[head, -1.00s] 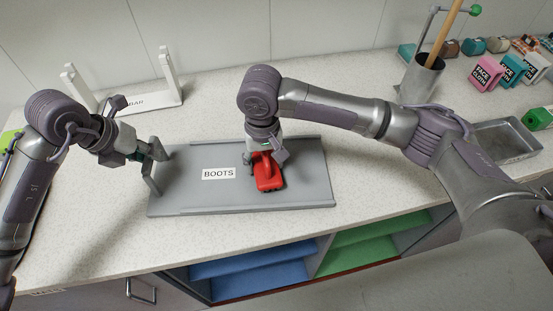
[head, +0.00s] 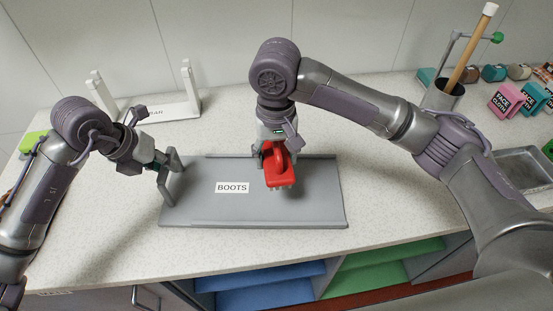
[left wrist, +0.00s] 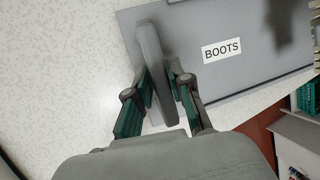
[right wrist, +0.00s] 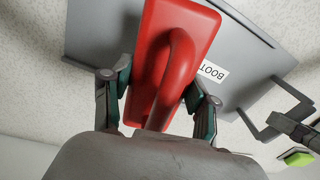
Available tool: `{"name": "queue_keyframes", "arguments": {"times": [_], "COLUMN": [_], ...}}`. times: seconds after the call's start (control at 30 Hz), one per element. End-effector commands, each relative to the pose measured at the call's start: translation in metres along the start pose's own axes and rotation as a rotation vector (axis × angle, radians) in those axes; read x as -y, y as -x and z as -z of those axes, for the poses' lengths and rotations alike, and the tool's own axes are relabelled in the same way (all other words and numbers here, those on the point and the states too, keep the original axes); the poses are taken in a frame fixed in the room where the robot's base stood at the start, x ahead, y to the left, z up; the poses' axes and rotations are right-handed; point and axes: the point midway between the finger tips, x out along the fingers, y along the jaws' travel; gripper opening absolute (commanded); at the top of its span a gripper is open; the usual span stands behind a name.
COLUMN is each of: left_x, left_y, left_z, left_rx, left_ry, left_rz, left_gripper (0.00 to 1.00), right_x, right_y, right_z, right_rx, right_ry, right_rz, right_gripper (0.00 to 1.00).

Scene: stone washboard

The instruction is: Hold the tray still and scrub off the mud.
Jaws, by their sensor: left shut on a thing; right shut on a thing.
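The grey tray (head: 300,210) with a white BOOTS label (head: 232,187) lies flat on the counter. My left gripper (head: 165,170) is shut on the upright handle at the tray's left end; the left wrist view shows the handle (left wrist: 152,70) between its fingers. My right gripper (head: 270,155) is shut on the loop handle of a red brush (head: 283,178). The brush is over the right half of the tray, with its bristles downward and apparently just clear of the surface. It fills much of the right wrist view (right wrist: 170,50). I see no mud on the visible tray surface.
A white rack (head: 165,108) stands behind the tray at the left. At the right are a metal holder (head: 440,98) with a wooden stick, pink and teal FACE CLOTH boxes (head: 505,97) and a metal basin (head: 525,168). Blue and green shelves lie below the counter's front edge.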

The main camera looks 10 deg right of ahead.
Motion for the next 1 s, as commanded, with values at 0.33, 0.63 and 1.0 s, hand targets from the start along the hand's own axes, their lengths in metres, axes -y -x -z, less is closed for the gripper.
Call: {"name": "queue_keyframes", "arguments": {"times": [0.33, 0.63, 1.0], "left_x": [-0.002, -0.001, -0.001], "left_y": [-0.003, -0.002, 0.008], "left_z": [0.003, 0.001, -0.001], "left_rx": [-0.009, -0.005, 0.003], "left_ry": [0.003, 0.002, 0.0], "left_rz": [-0.004, -0.002, -0.001], "left_gripper": [0.0, 0.5, 0.5], "right_x": [0.0, 0.0, 0.0], "right_y": [0.0, 0.0, 0.0], "right_z": [0.0, 0.0, 0.0], "right_rx": [-0.001, 0.0, 0.0], "right_ry": [0.0, 0.0, 0.0], "right_rz": [0.0, 0.0, 0.0], "right_gripper": [0.15, 0.15, 0.15]}}
